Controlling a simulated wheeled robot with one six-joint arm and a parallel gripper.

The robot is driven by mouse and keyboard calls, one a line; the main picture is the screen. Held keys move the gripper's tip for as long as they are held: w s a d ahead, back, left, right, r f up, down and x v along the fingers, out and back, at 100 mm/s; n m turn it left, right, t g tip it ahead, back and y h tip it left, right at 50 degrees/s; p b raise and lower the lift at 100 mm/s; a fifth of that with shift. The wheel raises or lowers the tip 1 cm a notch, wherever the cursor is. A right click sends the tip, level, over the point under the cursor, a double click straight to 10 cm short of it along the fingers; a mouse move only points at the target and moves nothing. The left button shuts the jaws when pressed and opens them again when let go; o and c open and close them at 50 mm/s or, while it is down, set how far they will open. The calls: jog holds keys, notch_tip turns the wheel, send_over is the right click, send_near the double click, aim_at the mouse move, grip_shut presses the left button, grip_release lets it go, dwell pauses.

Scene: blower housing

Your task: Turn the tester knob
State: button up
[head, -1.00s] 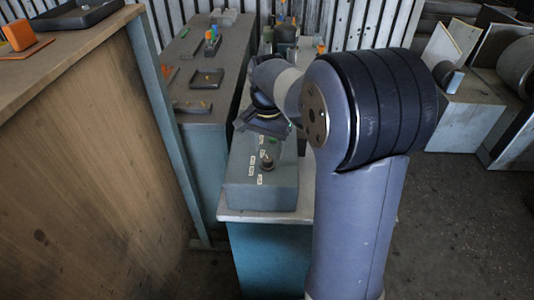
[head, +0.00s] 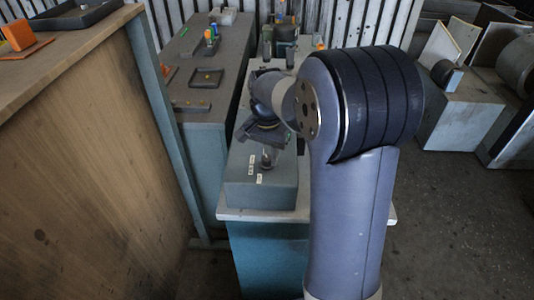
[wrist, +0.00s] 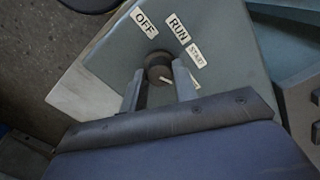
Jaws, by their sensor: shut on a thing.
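The tester is a grey box (head: 258,190) on a teal stand with a pale top. Its dark round knob (wrist: 157,66) sits on the face among white labels reading OFF (wrist: 144,22), RUN (wrist: 178,28) and START (wrist: 196,54). A short white mark on the knob points to the lower right in the wrist view, away from the OFF label. My gripper (wrist: 157,79) has one finger on each side of the knob and is shut on it. In the head view my gripper (head: 267,151) is tilted over the knob and hides part of the box's face.
A long grey bench (head: 190,93) with small trays and parts stands left of the tester. A wooden panel (head: 80,140) rises at the near left. Grey boxes (head: 462,118) stand at the right. Open floor (head: 450,230) lies at the right front.

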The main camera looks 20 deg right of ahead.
jog(key=shift+c, duration=1)
jog(key=shift+n, duration=0.3)
jog(key=n+p, duration=0.1)
jog(key=n, duration=0.8)
jog(key=shift+n, duration=0.3)
jog(key=n, duration=0.3)
jog(key=shift+n, duration=0.3)
jog(key=n+p, duration=0.1)
jog(key=n, duration=1.2)
jog(key=shift+n, duration=0.3)
